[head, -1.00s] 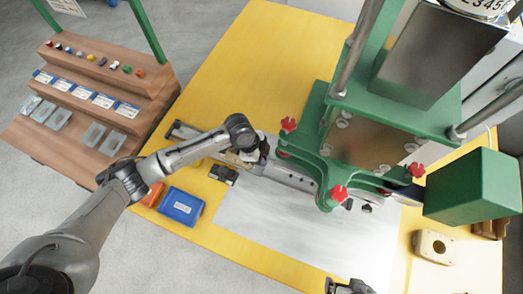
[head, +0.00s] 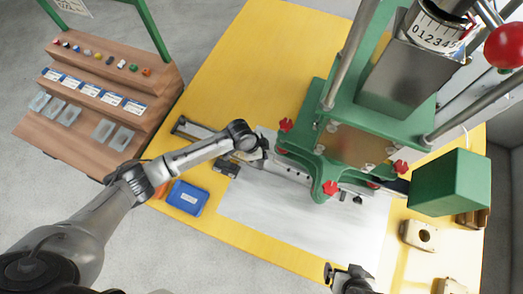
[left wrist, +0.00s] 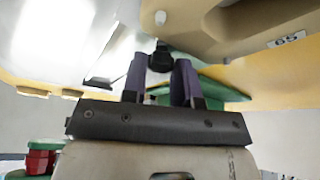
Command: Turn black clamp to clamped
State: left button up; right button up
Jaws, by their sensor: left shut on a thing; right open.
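The black clamp shows in the left wrist view as a small dark knob (left wrist: 160,57) between the tips of my two purplish fingers. My left gripper (head: 260,155) is shut on it, at the left end of the metal rail in front of the green press (head: 345,143). In the head view the gripper and wrist hide most of the clamp, so I cannot tell its exact angle. My right gripper (head: 345,272) is open and empty at the bottom edge of the head view, well apart from the clamp.
A white sheet (head: 285,220) covers the front middle of the yellow table. A blue box (head: 187,197) lies front left, and a green block (head: 448,182) is at right.

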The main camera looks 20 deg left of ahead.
pick_arm(q)
jog(key=o, duration=0.9)
